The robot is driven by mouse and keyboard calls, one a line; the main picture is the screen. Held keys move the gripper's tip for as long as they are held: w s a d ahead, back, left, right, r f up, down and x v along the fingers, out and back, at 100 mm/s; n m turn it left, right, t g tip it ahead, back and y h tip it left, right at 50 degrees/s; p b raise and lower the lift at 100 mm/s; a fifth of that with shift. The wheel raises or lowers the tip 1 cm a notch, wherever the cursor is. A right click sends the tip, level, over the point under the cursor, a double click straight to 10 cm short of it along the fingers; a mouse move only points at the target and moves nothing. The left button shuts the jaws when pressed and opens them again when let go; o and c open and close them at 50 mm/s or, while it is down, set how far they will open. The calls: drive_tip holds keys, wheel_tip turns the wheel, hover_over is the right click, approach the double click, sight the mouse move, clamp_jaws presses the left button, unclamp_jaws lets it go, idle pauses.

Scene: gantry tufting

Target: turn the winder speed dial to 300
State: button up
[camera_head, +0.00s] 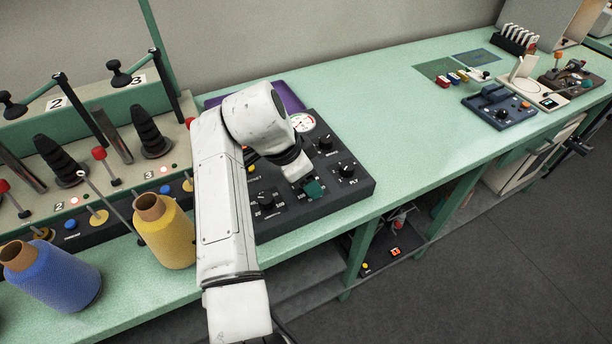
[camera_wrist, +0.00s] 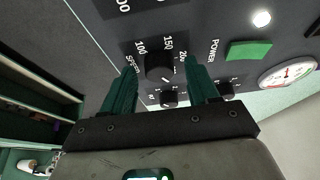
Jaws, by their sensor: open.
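The black control panel (camera_head: 300,208) lies on the green bench under my arm. In the wrist view a black round dial (camera_wrist: 159,66) has the marks 100, 150 and 200 around it, and a partly covered label that seems to read SPEED. My gripper (camera_wrist: 167,76) is open, its two green fingers on either side of this dial. I cannot tell whether they touch it. The dial's setting cannot be read. In the head view my gripper (camera_head: 313,187) is over the panel and hides this dial.
Another large dial (camera_head: 265,200) is on the panel's left. Two smaller dials are on its right, one above the other (camera_head: 325,143) (camera_head: 347,170). A green button (camera_wrist: 248,50) is marked POWER, near a gauge (camera_wrist: 287,73). A yellow thread cone (camera_head: 165,235) stands left of my arm.

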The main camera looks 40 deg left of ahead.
drive_tip(key=b+v, duration=0.1)
drive_tip(key=v, duration=0.9)
drive_tip(key=shift+s+r, duration=0.2)
drive_tip(key=shift+r, duration=0.15)
